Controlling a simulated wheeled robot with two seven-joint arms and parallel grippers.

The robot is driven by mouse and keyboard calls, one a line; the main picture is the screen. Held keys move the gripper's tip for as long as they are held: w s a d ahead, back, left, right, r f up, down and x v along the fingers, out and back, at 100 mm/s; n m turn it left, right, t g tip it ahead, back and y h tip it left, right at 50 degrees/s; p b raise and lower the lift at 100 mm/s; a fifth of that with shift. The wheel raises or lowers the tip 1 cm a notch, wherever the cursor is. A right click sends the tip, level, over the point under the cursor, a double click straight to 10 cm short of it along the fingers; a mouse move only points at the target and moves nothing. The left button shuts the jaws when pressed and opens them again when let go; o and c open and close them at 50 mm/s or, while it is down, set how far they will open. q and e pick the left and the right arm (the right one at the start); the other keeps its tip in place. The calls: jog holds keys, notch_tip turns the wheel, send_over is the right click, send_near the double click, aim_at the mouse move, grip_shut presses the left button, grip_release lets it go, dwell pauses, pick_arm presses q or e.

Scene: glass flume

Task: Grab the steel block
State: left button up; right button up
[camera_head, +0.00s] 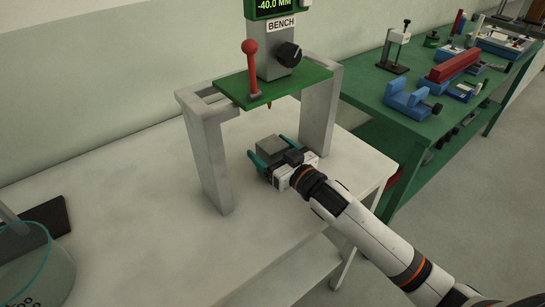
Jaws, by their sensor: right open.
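The steel block (271,148) is a small grey block on the white table, under the grey gantry frame. My right gripper (268,151) reaches in from the lower right. Its teal fingers are apart, one on each side of the block. I cannot tell whether either finger touches it. The block's lower part is partly hidden by the fingers and the gripper body. My left gripper is not in view.
The gantry's grey legs (211,165) stand close around the right gripper, with a green plate (295,84) and red-knobbed lever (252,70) above. A glass vessel (38,275) stands at lower left. A green bench (440,90) with tools is at right. The table's front is clear.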

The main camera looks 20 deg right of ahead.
jog(key=shift+x, duration=0.8)
grip_shut()
jog(key=shift+r, duration=0.2)
